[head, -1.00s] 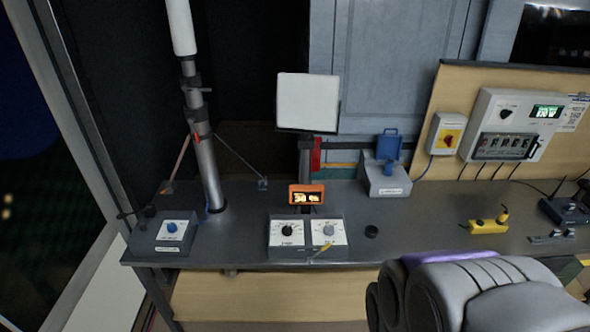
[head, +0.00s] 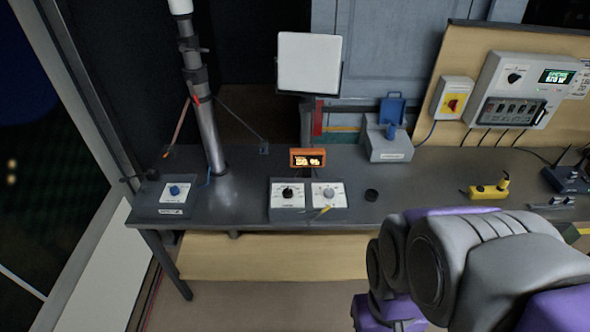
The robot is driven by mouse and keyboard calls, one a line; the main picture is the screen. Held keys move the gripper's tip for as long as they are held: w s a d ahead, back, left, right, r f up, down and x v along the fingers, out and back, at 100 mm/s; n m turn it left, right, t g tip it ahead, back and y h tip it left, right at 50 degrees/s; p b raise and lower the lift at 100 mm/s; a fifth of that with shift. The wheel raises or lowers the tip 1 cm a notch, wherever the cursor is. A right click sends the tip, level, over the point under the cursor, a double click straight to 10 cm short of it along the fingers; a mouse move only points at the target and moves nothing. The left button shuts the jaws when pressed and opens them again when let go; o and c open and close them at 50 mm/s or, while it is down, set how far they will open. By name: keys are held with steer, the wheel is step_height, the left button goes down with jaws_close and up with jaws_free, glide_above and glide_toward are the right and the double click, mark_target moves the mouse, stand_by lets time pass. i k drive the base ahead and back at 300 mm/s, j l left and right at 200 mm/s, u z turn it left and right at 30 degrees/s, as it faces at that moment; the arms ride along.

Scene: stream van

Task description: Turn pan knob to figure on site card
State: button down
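A grey control box with two white dial faces (head: 308,208) stands near the front edge of the dark bench. Its left dial has a black knob (head: 288,193) and its right dial a grey knob (head: 328,193). The labels are too small to read, so I cannot tell which knob is for pan. A small orange-framed display (head: 308,158) with lit digits stands just behind the box; its figures are blurred. A blank white panel (head: 309,62) stands on a post behind it. I see no readable site card. My arm fills the lower right, and my gripper is not in view.
A metal mast (head: 208,140) and a box with a blue knob (head: 173,191) stand at the left. A wall unit (head: 528,88) hangs at the back right.

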mark_target(288, 193)
steer(key=z, duration=1.65)
steer(key=j+u, duration=0.15)
steer(key=j, duration=0.2)
steer(key=i+j+u, duration=0.1)
steer(key=j, duration=0.25)
steer(key=i+j+u, duration=0.15)
steer(key=j, duration=0.2)
steer(key=j+u, duration=0.15)
steer(key=j, duration=0.2)
steer(key=i, duration=0.05)
